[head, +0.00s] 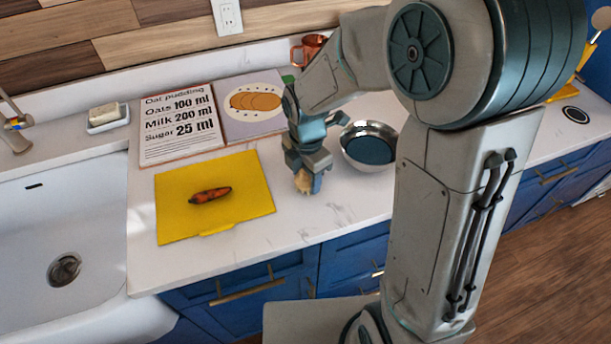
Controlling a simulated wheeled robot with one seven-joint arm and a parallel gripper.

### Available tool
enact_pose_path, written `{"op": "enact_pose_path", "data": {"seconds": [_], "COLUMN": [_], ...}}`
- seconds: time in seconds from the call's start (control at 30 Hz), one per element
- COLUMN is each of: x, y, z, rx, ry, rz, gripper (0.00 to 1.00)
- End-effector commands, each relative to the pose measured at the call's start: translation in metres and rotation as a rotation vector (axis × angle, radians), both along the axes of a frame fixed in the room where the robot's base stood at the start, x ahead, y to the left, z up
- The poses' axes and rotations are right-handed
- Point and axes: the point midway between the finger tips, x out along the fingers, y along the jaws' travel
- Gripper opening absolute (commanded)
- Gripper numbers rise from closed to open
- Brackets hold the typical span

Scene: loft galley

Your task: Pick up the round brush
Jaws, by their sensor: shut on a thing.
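My gripper (312,178) is over the white counter, to the right of the yellow cutting board, pointing down. It is shut on a small tan thing, which I take to be the round brush (302,182). Only part of the brush shows between and below the fingers; the rest is hidden by my gripper. I cannot tell whether the brush touches the counter.
A carrot lies on the yellow board (250,197). A metal bowl (382,160) stands right of my gripper. An open recipe book (180,122) and a copper mug (308,48) are behind. The sink (60,220) is left. The counter in front of my gripper is clear.

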Motion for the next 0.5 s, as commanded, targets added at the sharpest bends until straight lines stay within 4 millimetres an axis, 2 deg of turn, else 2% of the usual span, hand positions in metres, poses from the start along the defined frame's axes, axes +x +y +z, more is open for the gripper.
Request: {"op": "enact_pose_path", "data": {"seconds": [0.17, 0.33, 0.5], "x": [0.001, 0.002, 0.007], "y": [0.000, 0.000, -0.037], "z": [0.011, 0.040, 0.061], "rx": [0.001, 0.002, 0.001], "ry": [-0.004, -0.008, -0.005], "rz": [0.000, 0.000, -0.008], "gripper": [0.26, 0.26, 0.26]}}
